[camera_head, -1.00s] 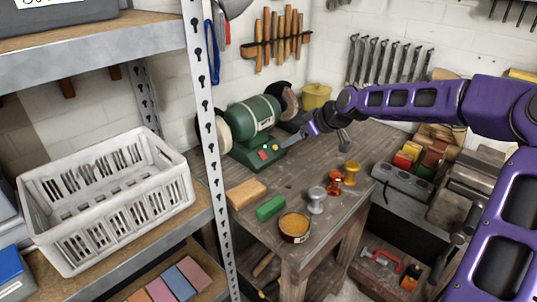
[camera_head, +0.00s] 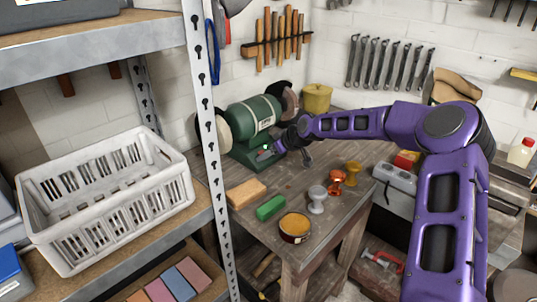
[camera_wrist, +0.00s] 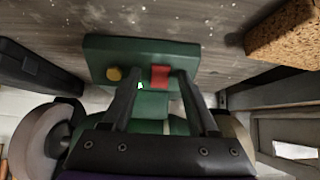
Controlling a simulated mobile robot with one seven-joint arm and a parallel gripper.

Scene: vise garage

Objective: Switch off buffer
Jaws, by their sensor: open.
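The green buffer (camera_head: 250,117) stands at the back left of the workbench, with a pale wheel (camera_head: 212,128) on its left and a darker wheel (camera_head: 287,99) on its right. My gripper's open fingers (camera_wrist: 157,78) straddle the red switch. Whether they touch it, I cannot tell.
On the workbench (camera_head: 250,222) lie a tan block (camera_head: 246,194), a green block (camera_head: 270,207), an open tin (camera_head: 295,227) and several small spools. A metal shelf post (camera_head: 209,130) rises at the left. A yellow pot (camera_head: 316,98) stands behind the buffer.

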